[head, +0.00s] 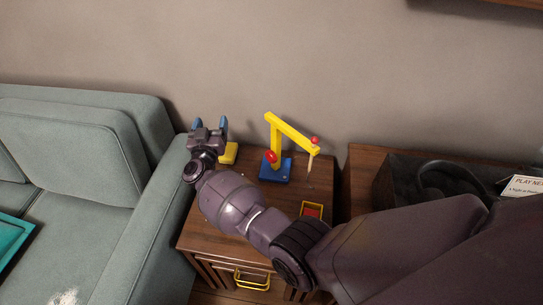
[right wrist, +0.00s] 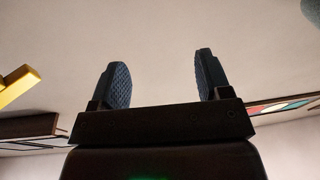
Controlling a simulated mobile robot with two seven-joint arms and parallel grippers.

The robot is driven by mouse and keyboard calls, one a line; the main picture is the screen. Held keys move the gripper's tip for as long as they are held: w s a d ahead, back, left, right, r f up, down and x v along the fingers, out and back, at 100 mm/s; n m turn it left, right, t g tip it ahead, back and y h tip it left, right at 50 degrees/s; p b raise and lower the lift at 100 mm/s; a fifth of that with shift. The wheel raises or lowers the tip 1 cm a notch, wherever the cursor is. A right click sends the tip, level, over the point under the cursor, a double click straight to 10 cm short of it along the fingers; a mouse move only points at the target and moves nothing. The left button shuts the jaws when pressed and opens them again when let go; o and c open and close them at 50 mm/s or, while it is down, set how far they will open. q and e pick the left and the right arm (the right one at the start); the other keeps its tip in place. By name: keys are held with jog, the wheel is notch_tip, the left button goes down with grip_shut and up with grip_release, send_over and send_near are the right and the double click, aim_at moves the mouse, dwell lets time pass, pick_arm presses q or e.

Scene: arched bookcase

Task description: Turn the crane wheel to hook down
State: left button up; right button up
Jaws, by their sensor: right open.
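The toy crane stands on a small wooden side table. It has a blue base (head: 277,172), a yellow mast and a yellow arm (head: 292,132) that slopes down to the right. A red wheel (head: 271,157) sits low on the mast. A red knob (head: 315,140) is at the arm's tip, and a thin pale line hangs below it. My right gripper (head: 209,124) is open and empty, left of the crane and apart from it, with its blue fingers pointing away to the wall. In the right wrist view the two fingers (right wrist: 160,80) are spread with nothing between them.
A yellow block (head: 228,153) lies on the table beside my right gripper. A small red and yellow tray (head: 312,210) is near the table's right front. A grey-green sofa (head: 95,150) stands left. A dark box with headphones (head: 445,180) is on the cabinet at right. My right arm crosses the table's front.

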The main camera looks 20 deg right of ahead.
jog(key=s+d+f+m+g+h, duration=0.4)
jog(key=d+m+g+h, duration=0.1)
jog(key=m+g, duration=0.55)
jog(key=g, duration=0.5)
send_near(269, 158)
jog(key=d, duration=0.1)
jog(key=shift+n, duration=0.25)
jog(key=b+x, duration=0.1)
jog(key=x, duration=0.7)
jog(key=shift+w+d+f, duration=0.15)
jog(key=shift+f, duration=0.05)
pick_arm(q)
jog(key=shift+s+f, duration=0.3)
jog(key=shift+f, duration=0.5)
pick_arm(e)
jog(key=shift+x, duration=0.85)
jog(key=shift+c, duration=0.3)
jog(key=c, duration=0.9)
jog(key=shift+o, duration=0.2)
jog(key=shift+r+m+t+y, duration=0.1)
jog(key=shift+m+t+y, duration=0.4)
jog(key=shift+m+t, duration=0.25)
jog(key=shift+m+p, duration=0.3)
jog(key=shift+m, duration=0.25)
pick_arm(q)
jog(key=shift+w+r, duration=0.1)
jog(key=shift+r, duration=0.2)
pick_arm(e)
jog(key=shift+t, duration=0.3)
